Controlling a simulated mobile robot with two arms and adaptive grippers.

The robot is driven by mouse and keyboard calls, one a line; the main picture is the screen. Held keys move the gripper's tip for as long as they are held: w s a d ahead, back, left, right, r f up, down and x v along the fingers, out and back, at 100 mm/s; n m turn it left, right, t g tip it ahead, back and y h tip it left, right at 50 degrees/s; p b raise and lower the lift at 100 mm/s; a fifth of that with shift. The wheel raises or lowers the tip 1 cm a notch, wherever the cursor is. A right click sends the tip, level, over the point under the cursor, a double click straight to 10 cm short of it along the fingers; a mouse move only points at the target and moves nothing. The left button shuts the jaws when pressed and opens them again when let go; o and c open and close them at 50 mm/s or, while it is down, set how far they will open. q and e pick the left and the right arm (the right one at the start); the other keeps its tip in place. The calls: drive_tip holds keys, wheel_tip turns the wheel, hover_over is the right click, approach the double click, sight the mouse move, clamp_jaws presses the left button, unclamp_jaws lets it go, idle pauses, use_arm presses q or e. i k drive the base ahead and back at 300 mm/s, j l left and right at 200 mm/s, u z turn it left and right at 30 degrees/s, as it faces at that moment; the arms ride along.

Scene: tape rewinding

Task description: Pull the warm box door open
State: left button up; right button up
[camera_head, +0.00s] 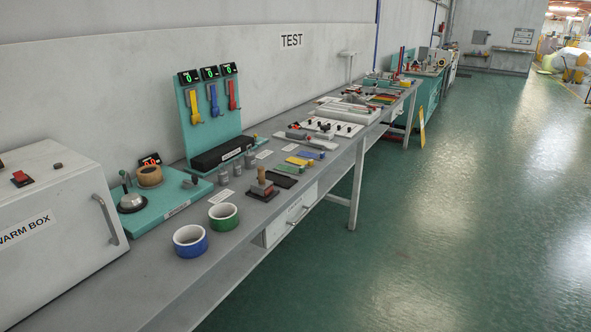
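The warm box (58,235) is a white box at the left end of the grey workbench, cut off by the left picture edge. The door looks shut, with no gap visible. Neither my left nor my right gripper is in view.
A drawer (290,215) sits under the bench edge. The green floor (420,240) at right is clear.

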sight(55, 235)
drive_tip(key=u, duration=1.5)
